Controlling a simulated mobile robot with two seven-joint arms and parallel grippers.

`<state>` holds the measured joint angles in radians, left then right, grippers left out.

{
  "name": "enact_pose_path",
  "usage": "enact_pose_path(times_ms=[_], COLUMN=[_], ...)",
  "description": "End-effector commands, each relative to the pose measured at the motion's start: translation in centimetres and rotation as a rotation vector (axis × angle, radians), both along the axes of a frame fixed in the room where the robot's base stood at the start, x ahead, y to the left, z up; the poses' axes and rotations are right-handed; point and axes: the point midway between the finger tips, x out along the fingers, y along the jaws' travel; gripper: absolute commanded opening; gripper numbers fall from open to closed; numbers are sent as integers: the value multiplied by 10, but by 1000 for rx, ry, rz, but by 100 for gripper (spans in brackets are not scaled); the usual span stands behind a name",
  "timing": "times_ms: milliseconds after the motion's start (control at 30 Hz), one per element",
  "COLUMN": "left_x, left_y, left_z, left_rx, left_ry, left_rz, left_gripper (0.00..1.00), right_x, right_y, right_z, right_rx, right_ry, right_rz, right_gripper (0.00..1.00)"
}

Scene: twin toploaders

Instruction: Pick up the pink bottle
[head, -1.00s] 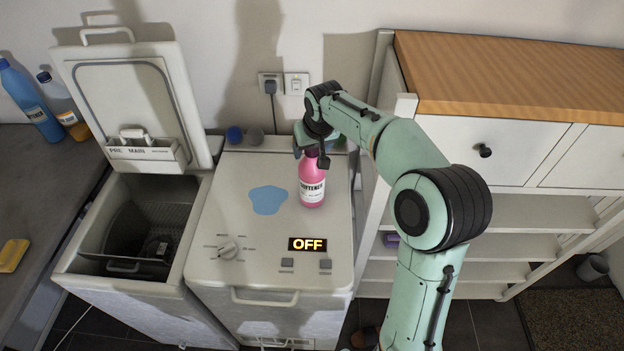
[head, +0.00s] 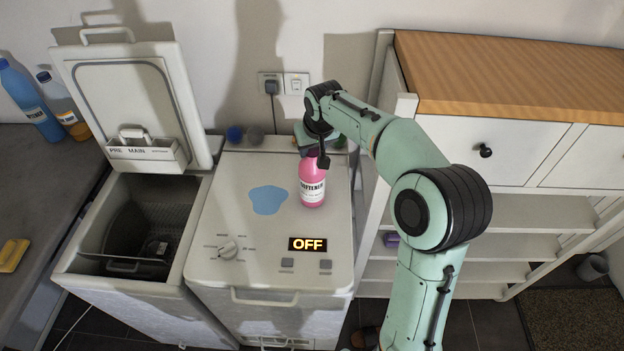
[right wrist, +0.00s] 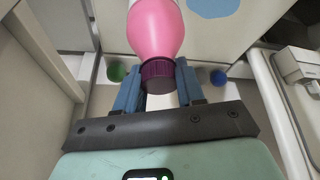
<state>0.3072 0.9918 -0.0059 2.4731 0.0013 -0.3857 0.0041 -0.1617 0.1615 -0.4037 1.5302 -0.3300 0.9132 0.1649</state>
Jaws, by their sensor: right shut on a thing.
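The pink bottle (head: 312,187) with a white label stands upright on the closed top of the right-hand toploader (head: 225,200). My right gripper (head: 316,158) is at its top end, coming from behind and above. In the right wrist view the bottle (right wrist: 155,28) shows its pink shoulder and dark purple cap (right wrist: 157,72). The blue fingers of my right gripper (right wrist: 158,85) are on both sides of the cap and shut on it. In the head view the fingertips are partly hidden by the wrist. My left gripper is in neither view.
A blue puddle-like patch (head: 268,200) lies left of the bottle. Several coloured caps or balls, one blue (head: 235,134), sit at the machine's back edge. The left toploader's lid (head: 130,95) stands open. A white shelf unit (head: 470,215) is close on the right.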

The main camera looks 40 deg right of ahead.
Motion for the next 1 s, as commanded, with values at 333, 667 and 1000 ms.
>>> enact_pose_path(times_ms=[333,667,1000], left_x=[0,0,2], left_y=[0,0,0], left_z=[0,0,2], left_rx=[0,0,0], left_ry=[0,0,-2], left_rz=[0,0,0], left_gripper=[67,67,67], right_x=[0,1,1], right_y=[0,0,0], right_z=[1,3,10], right_rx=[-1,-1,-1], right_ry=[-3,-7,-8], right_rz=[0,0,1], right_gripper=[0,0,0])
